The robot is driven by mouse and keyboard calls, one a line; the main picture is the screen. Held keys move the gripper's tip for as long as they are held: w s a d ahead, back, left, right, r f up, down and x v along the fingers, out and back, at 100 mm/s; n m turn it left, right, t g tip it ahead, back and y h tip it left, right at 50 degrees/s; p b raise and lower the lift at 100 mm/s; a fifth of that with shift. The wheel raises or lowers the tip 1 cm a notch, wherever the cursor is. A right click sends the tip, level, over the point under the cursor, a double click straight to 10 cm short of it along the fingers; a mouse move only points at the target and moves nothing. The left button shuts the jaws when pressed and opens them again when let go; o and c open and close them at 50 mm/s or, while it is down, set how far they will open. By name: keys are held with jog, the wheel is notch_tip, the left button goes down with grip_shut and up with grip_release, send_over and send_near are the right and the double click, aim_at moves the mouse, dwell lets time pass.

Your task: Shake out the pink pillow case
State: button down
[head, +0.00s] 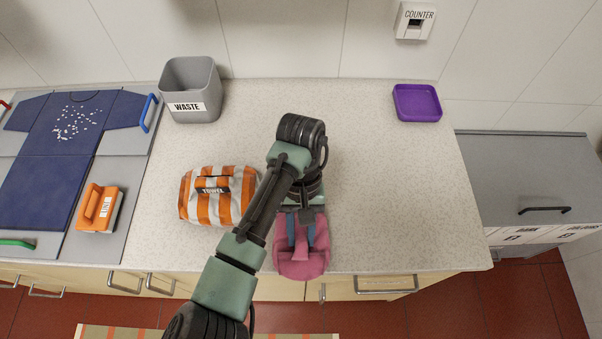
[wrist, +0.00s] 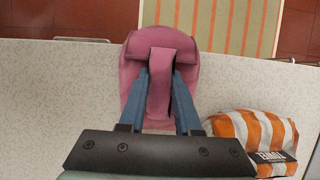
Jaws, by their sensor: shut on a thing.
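The pink pillow case (head: 302,259) is at the front edge of the speckled counter, and its lower part reaches past that edge in the head view. In the wrist view the pink pillow case (wrist: 183,52) shows as a rounded piece with a strip running between my fingers. My gripper (head: 303,238) is shut on this strip, with one blue-grey finger on each side; the gripper also shows in the wrist view (wrist: 160,75). My arm hides part of the counter. I cannot tell whether the case rests on the counter or hangs just above it.
A striped bundle labelled TOWEL (head: 240,193) lies left of my gripper. A grey WASTE bin (head: 190,90) and a purple tray (head: 417,103) stand at the back. The counter's right is clear.

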aim_at(301, 234)
dwell(0.3)
jog(key=shift+w+r, duration=0.15)
jog(key=shift+r, duration=0.15)
notch_tip(301, 234, up, 14)
jog(key=f, duration=1.4)
jog(key=shift+s+d+f, duration=0.2)
jog(key=shift+s, duration=0.05)
jog(key=shift+w+a+f, duration=0.1)
jog(key=shift+a, duration=0.05)
notch_tip(301, 234, up, 15)
notch_tip(301, 234, down, 15)
jog(key=shift+f, duration=0.1)
